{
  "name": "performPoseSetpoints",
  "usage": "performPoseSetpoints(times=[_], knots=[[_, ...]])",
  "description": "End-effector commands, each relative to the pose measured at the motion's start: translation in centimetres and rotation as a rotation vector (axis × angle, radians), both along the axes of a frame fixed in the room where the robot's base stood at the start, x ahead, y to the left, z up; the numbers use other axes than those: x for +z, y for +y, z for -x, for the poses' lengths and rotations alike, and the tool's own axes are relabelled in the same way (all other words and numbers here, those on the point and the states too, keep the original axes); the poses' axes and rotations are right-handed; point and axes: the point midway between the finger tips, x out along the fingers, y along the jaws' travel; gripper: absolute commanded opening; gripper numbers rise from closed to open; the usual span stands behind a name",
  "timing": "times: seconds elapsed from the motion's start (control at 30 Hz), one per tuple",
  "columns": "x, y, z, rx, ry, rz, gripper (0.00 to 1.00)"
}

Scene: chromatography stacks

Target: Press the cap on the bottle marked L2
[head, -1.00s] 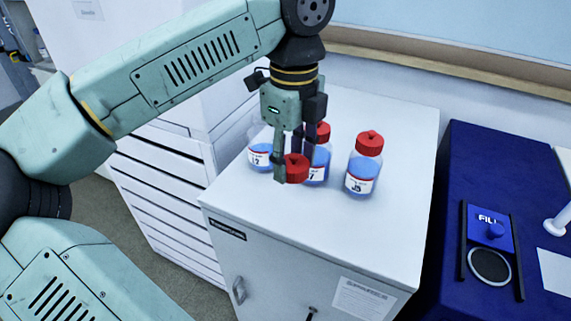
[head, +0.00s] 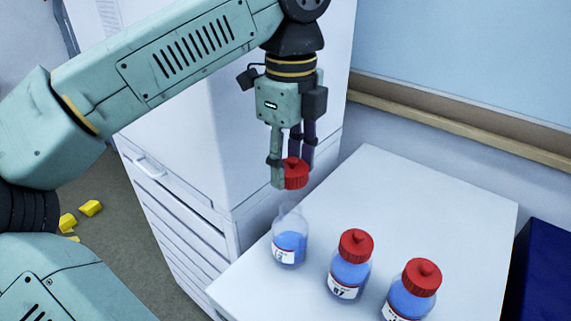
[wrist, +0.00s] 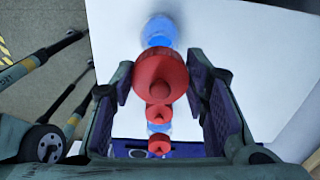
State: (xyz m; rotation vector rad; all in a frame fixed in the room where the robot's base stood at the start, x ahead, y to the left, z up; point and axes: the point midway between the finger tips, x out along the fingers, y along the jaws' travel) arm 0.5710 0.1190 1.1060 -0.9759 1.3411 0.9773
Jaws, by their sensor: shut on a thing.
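My gripper (head: 288,166) is shut on a red cap (head: 295,174) and holds it in the air, apart from the bottles. The bottle marked L2 (head: 289,246) stands upright and uncapped on the white cabinet top, with blue liquid inside; its label is small and partly legible. In the head view the cap appears above its open neck. In the wrist view the held cap (wrist: 160,80) sits between the fingers, and a blue bottle (wrist: 159,30), apparently L2, shows beyond it. I cannot tell whether cap and neck are lined up.
Two bottles with red caps, the middle one (head: 349,272) and the right one (head: 409,295), stand close by in a row on the cabinet top (head: 440,225). A tall white drawer unit (head: 215,130) stands behind at left. The cabinet top is clear toward the back right.

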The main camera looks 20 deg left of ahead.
Motion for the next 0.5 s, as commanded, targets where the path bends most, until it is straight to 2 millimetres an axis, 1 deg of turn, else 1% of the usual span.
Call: performPoseSetpoints(times=[0.13,0.27,0.47,0.5], knots=[[-0.1,-0.1,0.0,-0.001,0.0,0.0,0.21],[-0.6,0.0,0.0,-0.001,0.0,0.001,0.21],[-2.1,-0.1,0.0,-0.003,0.0,0.002,0.21],[-2.7,-0.1,0.0,-0.002,0.0,0.002,0.21]])
